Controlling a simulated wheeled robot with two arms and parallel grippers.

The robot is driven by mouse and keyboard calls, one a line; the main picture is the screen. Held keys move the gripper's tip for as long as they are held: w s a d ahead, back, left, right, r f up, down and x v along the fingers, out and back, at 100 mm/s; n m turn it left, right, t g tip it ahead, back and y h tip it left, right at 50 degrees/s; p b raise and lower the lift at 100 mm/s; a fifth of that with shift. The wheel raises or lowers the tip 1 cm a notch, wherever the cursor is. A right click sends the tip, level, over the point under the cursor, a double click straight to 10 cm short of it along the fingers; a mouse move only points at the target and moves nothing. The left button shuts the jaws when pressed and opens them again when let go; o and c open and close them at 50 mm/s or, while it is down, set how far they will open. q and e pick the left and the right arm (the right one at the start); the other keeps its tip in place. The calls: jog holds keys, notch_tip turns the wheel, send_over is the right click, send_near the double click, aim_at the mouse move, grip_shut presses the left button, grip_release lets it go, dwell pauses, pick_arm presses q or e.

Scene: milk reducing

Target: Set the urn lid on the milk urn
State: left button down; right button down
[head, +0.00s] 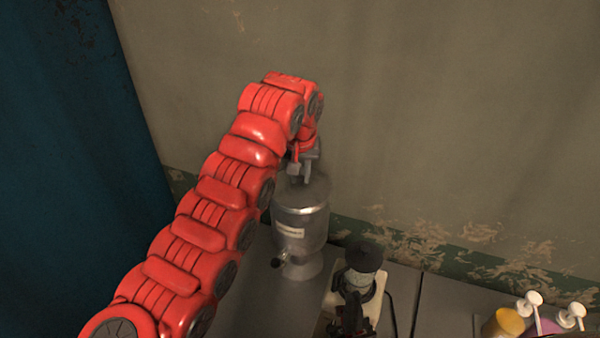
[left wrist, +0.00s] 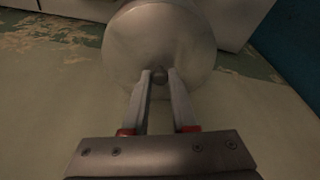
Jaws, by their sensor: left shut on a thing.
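The milk urn (head: 300,222) is a grey metal vessel with a pale label and a small dark tap low on its front. It stands upright on the counter by the wall. My left gripper (head: 302,176) is directly above the urn, pointing down. In the left wrist view my left gripper (left wrist: 160,77) is shut on the small round knob of the urn lid (left wrist: 160,40), a round grey metal disc. The lid is at the urn's top opening; I cannot tell whether it rests on the rim or hovers just above. My right gripper is not in view.
A small device with a dark round top (head: 364,257) and pale base stands right of the urn. A yellow pump bottle (head: 503,324) and a purple pump bottle (head: 546,327) are at the lower right. The wall (head: 450,120) is close behind the urn.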

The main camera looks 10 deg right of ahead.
pick_arm(q)
jog(key=shift+s+b, duration=0.15)
jog(key=shift+b, duration=0.55)
dwell(0.8)
jog(key=c, duration=0.6)
grip_release()
jog(key=o, duration=0.5)
jog(key=shift+c, duration=0.2)
jog(key=shift+r+p, duration=1.65)
jog(key=shift+r, duration=1.35)
